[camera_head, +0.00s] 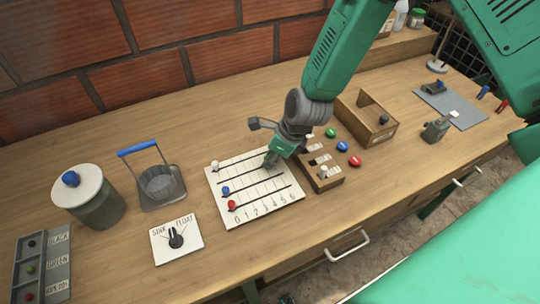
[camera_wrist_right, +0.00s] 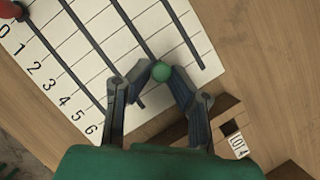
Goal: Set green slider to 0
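The white slider board (camera_head: 245,212) lies on the workbench, with numbers 0 to 6 along its front edge. White (camera_head: 215,166), blue (camera_head: 225,190) and red (camera_head: 231,204) knobs sit at the 0 end of their slots. In the right wrist view the green slider knob (camera_wrist_right: 161,71) is near the high-number end of its slot. My right gripper (camera_head: 270,160) is down over the board and hides this knob in the head view. In the wrist view its fingertips close in on both sides of the green knob. My left gripper is not in view.
An open wooden box (camera_head: 370,120) is behind right.

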